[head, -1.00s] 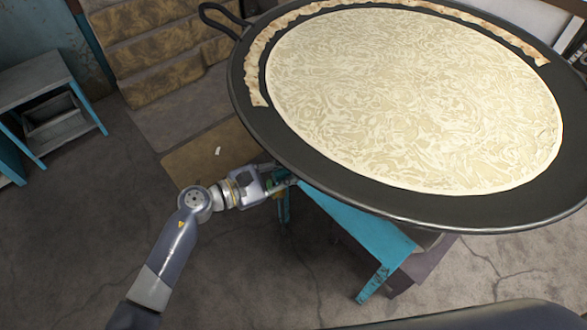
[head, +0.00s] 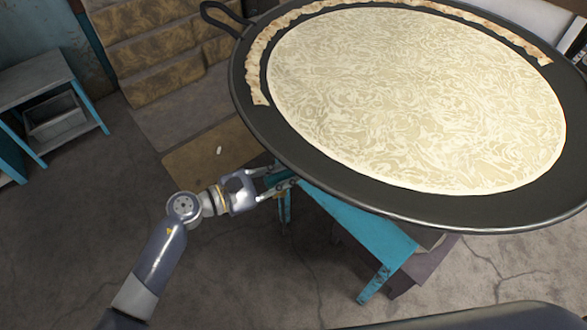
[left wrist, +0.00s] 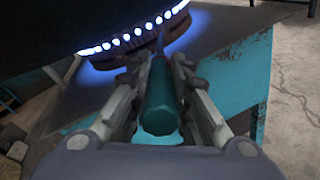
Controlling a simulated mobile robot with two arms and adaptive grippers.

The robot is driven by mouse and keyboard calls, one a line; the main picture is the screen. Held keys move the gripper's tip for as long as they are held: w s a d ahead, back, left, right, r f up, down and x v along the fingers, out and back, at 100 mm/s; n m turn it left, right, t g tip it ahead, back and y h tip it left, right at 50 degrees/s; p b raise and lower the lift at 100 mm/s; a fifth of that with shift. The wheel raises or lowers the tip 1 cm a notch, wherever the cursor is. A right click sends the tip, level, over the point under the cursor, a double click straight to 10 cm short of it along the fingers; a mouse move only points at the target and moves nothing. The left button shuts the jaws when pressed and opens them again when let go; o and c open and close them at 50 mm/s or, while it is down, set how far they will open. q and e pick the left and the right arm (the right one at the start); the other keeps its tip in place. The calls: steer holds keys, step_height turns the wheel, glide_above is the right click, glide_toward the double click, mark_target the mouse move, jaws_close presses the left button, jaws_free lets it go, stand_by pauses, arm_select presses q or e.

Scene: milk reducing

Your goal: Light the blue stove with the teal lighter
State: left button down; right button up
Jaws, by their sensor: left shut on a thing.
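The teal lighter (left wrist: 160,105) is between the fingers of my left gripper (left wrist: 154,68), which is shut on it. Its far end points toward the stove's burner (left wrist: 150,42), where a ring of bright blue-white flames burns under the dark pan. I cannot tell whether the lighter's tip touches the burner. In the head view my left gripper (head: 284,181) reaches under the pan's near left edge, and a bit of the lighter (head: 273,182) shows between its fingers. The pan hides the burner there. My right gripper is not in view.
The floor at lower left is clear.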

arm_select(q)
steer(key=s+a+b, duration=0.1)
steer(key=s+a, duration=0.3)
steer(key=a, duration=0.2)
steer(key=shift+s+b, duration=0.15)
steer(key=shift+b, duration=0.15)
